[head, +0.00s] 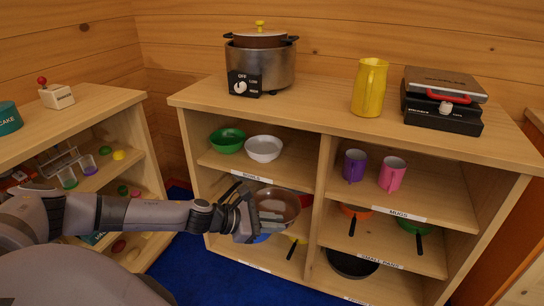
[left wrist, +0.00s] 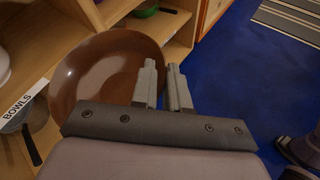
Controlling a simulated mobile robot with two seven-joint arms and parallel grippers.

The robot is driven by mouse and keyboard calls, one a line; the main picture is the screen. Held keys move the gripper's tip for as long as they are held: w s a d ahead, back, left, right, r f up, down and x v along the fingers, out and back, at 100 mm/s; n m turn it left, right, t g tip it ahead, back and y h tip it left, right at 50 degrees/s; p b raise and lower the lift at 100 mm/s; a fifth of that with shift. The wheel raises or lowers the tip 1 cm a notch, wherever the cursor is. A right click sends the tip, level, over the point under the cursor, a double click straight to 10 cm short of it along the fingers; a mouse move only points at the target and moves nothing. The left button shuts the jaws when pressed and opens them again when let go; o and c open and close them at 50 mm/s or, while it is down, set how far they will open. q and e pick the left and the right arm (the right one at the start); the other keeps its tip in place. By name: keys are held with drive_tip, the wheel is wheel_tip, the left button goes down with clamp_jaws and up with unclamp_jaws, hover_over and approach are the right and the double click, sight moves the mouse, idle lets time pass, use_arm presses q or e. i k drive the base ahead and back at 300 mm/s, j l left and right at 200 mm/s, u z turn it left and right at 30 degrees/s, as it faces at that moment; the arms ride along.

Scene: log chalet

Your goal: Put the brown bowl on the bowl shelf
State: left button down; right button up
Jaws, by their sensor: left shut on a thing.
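The brown bowl (head: 281,203) is held in front of the cabinet, just below the bowl shelf. Its glossy inside also fills the left part of the left wrist view (left wrist: 100,78). My left gripper (head: 262,219) is shut on the bowl's rim, at its near left side in the head view; the fingers show in the left wrist view (left wrist: 165,85). The bowl shelf (head: 222,163) is the cabinet's upper left compartment, with a "BOWLS" label on its edge. A green bowl (head: 228,140) and a white bowl (head: 263,149) stand on it. My right gripper is not in view.
A vertical divider (head: 322,175) bounds the bowl shelf on the right. Beyond it stand a purple mug (head: 354,165) and a pink mug (head: 392,174). Pans lie on the lower shelves. The bowl shelf has free room right of the white bowl and along its front.

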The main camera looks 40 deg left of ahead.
sight(304, 165)
drive_tip(key=i+j, duration=0.2)
drive_tip(key=i, duration=0.15)
drive_tip(key=i+j, duration=0.15)
drive_tip(key=i, duration=0.25)
drive_tip(key=i+j, duration=0.2)
drive_tip(key=i, duration=0.15)
